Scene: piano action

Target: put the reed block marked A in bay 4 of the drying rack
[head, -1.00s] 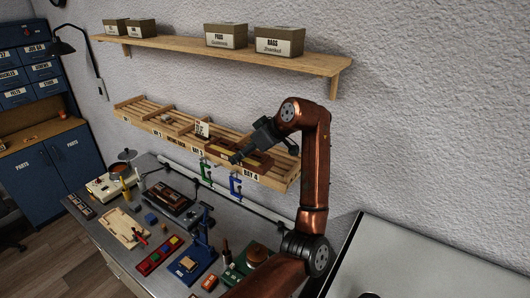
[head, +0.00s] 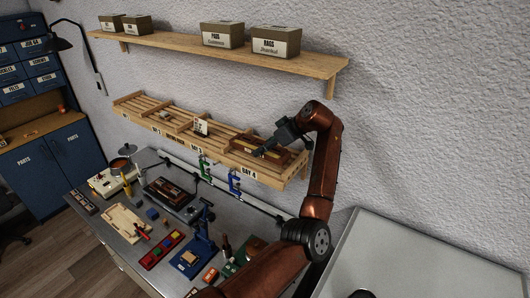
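The wooden drying rack (head: 222,146) is fixed to the wall above the bench. Its bay 4 label (head: 248,171) is on the front rail at the right end. My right gripper (head: 260,152) is at bay 4, low over the slats, pointing left. A reddish-brown block (head: 272,150) shows at the gripper's fingers in that bay. Its letter cannot be read, and the gripper partly hides it. I cannot tell whether the fingers are shut on it or whether it rests on the slats. My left gripper is out of view.
A small white card (head: 201,127) stands on the rack near bay 3. Green (head: 206,167) and blue (head: 234,182) clamps hang below the front rail. A shelf (head: 230,60) with boxes runs above. The bench (head: 117,248) below is crowded with tools and trays.

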